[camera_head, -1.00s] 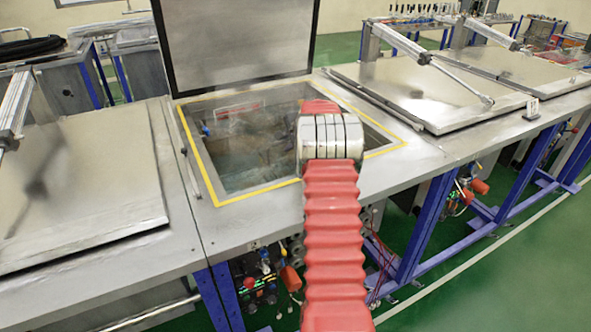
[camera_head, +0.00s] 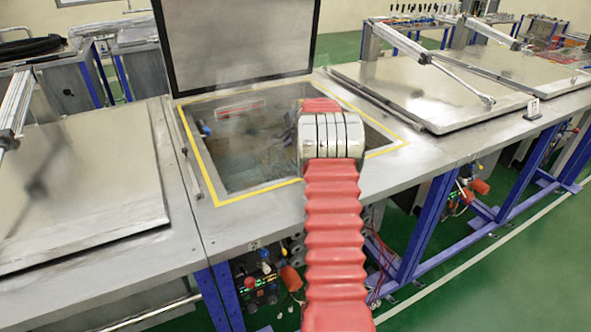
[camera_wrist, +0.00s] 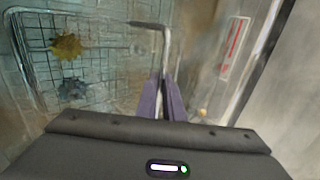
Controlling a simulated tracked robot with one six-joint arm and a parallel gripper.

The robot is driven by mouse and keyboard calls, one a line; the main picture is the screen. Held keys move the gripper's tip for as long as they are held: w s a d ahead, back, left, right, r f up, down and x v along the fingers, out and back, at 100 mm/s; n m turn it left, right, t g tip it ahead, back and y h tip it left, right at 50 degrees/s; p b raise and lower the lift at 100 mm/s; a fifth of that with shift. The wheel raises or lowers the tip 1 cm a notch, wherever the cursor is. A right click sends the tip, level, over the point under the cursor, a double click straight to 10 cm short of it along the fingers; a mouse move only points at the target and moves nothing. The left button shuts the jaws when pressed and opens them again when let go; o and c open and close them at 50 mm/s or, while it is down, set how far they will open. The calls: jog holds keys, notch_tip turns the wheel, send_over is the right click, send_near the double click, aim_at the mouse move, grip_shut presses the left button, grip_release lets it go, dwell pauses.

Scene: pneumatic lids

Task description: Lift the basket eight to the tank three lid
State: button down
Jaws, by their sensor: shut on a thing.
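The basket (camera_wrist: 95,80) is a wire mesh frame with a bent metal handle (camera_wrist: 166,45). In the wrist view a yellow-brown gear-like part and a blue-grey one lie on its mesh. My gripper (camera_wrist: 165,85) has purple fingers shut on the handle. In the head view my arm reaches into the open tank (camera_head: 250,145), which hides the gripper; the basket cannot be made out clearly there. The tank's lid (camera_head: 237,40) stands upright behind the opening, and yellow tape edges the opening.
A closed lid (camera_head: 85,190) lies on the left. More closed lids (camera_head: 425,90) lie on the right, with pneumatic cylinders (camera_head: 460,78) over them. A red-marked label (camera_wrist: 235,48) is on the tank's inner wall. Green floor is free at the lower right.

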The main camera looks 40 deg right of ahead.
jog(key=shift+w+r, duration=0.1)
jog(key=shift+r, duration=1.3)
jog(key=shift+d+r, duration=0.1)
notch_tip(320, 180, up, 24)
dwell(2.8)
dwell(2.7)
